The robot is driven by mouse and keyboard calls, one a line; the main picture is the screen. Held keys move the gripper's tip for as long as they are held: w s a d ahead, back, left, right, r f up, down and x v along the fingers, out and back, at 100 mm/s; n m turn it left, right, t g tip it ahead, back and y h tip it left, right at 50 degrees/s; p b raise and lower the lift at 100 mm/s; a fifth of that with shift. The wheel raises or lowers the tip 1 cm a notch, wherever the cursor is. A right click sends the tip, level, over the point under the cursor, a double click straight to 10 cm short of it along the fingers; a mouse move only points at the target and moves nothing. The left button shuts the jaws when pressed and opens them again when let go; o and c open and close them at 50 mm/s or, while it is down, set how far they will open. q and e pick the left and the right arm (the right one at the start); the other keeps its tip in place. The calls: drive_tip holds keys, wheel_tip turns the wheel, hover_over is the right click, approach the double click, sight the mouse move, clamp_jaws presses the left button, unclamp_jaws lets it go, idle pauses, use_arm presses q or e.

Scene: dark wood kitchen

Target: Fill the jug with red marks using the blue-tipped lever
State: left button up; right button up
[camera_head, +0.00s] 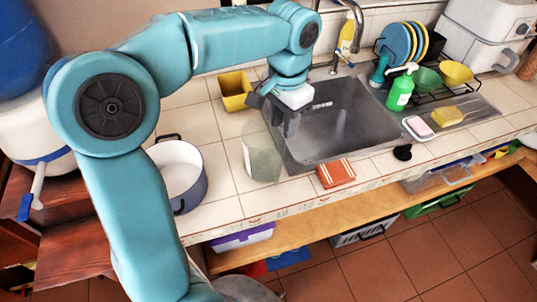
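A clear, see-through jug (262,158) stands on the tiled counter at the left edge of the sink. Red marks on it cannot be made out at this size. My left gripper (277,118) points down just above and beside the jug's right side, over the sink's left rim. Whether its fingers touch or hold the jug is unclear. A white lever with a blue tip (25,207) hangs from the white water dispenser (32,125) at the far left, under a large blue bottle (22,45). My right gripper is not in view.
The steel sink (345,125) has a tap (353,22) behind it. A white pot (177,172) stands left of the jug, and a yellow container (234,90) behind it. A red striped cloth (335,173) lies at the front edge. A green soap bottle (400,90) stands right.

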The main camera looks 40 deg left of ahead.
sight(277, 155)
use_arm(q)
drive_tip(key=f, duration=0.7)
drive_tip(key=s+f, duration=0.1)
drive_tip(key=f, duration=0.3)
drive_tip(key=shift+a, duration=0.4)
drive_tip(key=shift+w+f, duration=0.25)
drive_tip(key=shift+s+d+r, duration=0.1)
drive_tip(key=shift+s, duration=0.2)
drive_tip(key=c, duration=0.4)
clamp_jaws()
